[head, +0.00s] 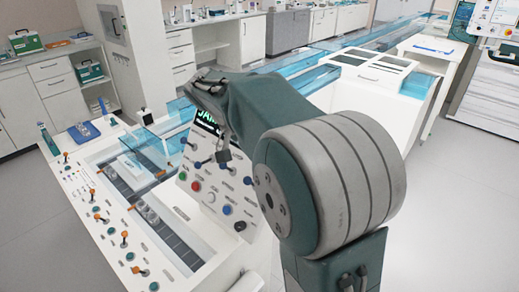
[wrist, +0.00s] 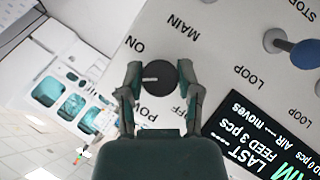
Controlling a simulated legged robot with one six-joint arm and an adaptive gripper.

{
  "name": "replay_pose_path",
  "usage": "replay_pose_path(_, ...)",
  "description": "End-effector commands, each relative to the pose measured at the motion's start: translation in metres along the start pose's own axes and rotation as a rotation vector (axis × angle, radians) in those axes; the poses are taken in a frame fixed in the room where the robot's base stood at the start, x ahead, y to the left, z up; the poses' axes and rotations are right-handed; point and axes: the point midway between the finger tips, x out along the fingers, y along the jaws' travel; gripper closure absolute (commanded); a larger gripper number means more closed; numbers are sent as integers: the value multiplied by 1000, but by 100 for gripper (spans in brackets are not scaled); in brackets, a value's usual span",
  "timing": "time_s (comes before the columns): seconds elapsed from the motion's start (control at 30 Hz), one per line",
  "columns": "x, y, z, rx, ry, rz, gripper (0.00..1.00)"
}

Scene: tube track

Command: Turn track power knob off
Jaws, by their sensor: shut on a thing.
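The track power knob (wrist: 160,77) is round and black with a white pointer line. In the wrist view the line points to the left of the picture. "ON" is printed above the knob and partly covered "POW" and "FF" lettering below it. My gripper (wrist: 159,76) has one finger on each side of the knob and is shut on it. In the head view my gripper (head: 222,157) is at the upper part of the white control panel (head: 212,188); the knob cannot be made out there.
A blue-tipped lever (wrist: 303,53) stands to the right of the knob in the wrist view. A black display (wrist: 262,135) with green and white text is at the lower right. Several buttons and levers cover the panel around my gripper.

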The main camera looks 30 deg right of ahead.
Motion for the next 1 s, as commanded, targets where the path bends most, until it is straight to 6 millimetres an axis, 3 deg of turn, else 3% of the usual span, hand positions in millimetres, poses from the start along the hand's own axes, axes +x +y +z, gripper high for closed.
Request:
replay_pose_path(0.6,1,-5,0,-465,8,353,100)
replay_pose_path(1.0,0,-6,1,-686,8,520,100)
